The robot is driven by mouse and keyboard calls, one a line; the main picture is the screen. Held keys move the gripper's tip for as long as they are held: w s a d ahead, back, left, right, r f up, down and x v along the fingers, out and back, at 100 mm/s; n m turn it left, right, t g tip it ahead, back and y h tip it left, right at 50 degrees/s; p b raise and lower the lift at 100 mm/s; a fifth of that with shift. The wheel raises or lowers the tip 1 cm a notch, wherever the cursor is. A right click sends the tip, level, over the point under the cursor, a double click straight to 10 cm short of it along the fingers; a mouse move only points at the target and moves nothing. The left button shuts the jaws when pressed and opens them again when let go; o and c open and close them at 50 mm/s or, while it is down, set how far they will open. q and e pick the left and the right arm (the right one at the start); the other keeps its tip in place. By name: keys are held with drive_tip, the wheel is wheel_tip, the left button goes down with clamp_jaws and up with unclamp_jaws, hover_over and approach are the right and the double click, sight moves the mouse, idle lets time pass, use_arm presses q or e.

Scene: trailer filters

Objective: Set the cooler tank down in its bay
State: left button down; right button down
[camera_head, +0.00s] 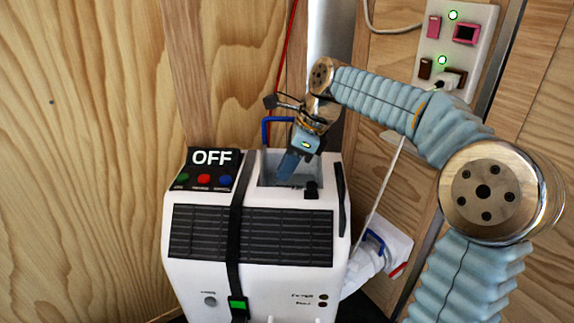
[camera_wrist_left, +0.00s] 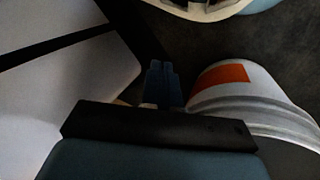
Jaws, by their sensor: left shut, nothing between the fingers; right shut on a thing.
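The white cooler unit (camera_head: 190,260) stands upright in the head view, with an "OFF" panel and a dark grille. Its open-topped bay (camera_head: 268,172) is at the top right. My right gripper (camera_head: 287,168) points down into this opening and is shut on what looks like the grey cooler tank (camera_head: 302,174), seen only in part inside the bay. How deep it sits is hidden. A blue handle (camera_head: 267,130) stands at the back of the opening. My left gripper (camera_wrist_left: 163,84) is shut and empty in the left wrist view, beside a white rounded object with an orange label (camera_wrist_left: 222,77).
A black strap (camera_head: 234,225) with a green-lit buckle runs down the unit's front. A white object with a blue handle (camera_head: 392,247) stands low at the right. A switch panel with plugs (camera_head: 455,50) is on the wall. Wooden walls close in behind and left.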

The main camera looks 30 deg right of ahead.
drive_tip(key=shift+f+b, duration=0.4)
drive_tip(key=shift+f, duration=0.4)
drive_tip(key=c, duration=1.2)
unclamp_jaws()
drive_tip(key=shift+s, duration=0.1)
drive_tip(key=p+v, duration=0.3)
drive_tip(key=v, duration=1)
drive_tip(key=shift+d+r, duration=0.25)
drive_tip(key=shift+r, duration=0.15)
